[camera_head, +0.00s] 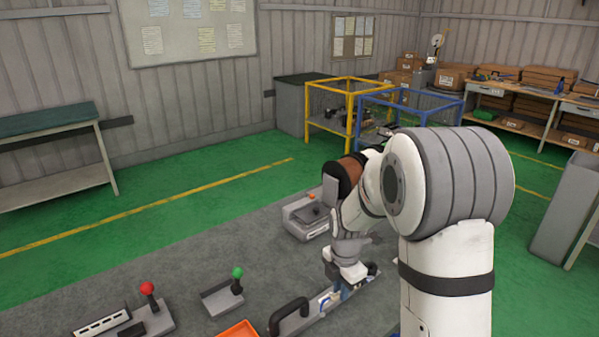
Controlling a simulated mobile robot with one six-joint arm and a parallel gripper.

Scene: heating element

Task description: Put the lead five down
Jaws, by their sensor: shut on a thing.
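My gripper (346,284) is low over the grey work surface, just right of a black handle. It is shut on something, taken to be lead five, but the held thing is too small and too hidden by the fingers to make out. A small blue and white part (329,300) shows by the fingertips. I cannot tell whether it touches the gripper. My arm hides much of the surface to the right.
The black handle (289,315) stands close left of my gripper. An orange tray (238,330) is at the front edge of view. A green-knobbed lever (237,280), a red-knobbed lever (150,300) and a grey device (306,217) stand on the grey surface (180,255). Bare surface lies between them.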

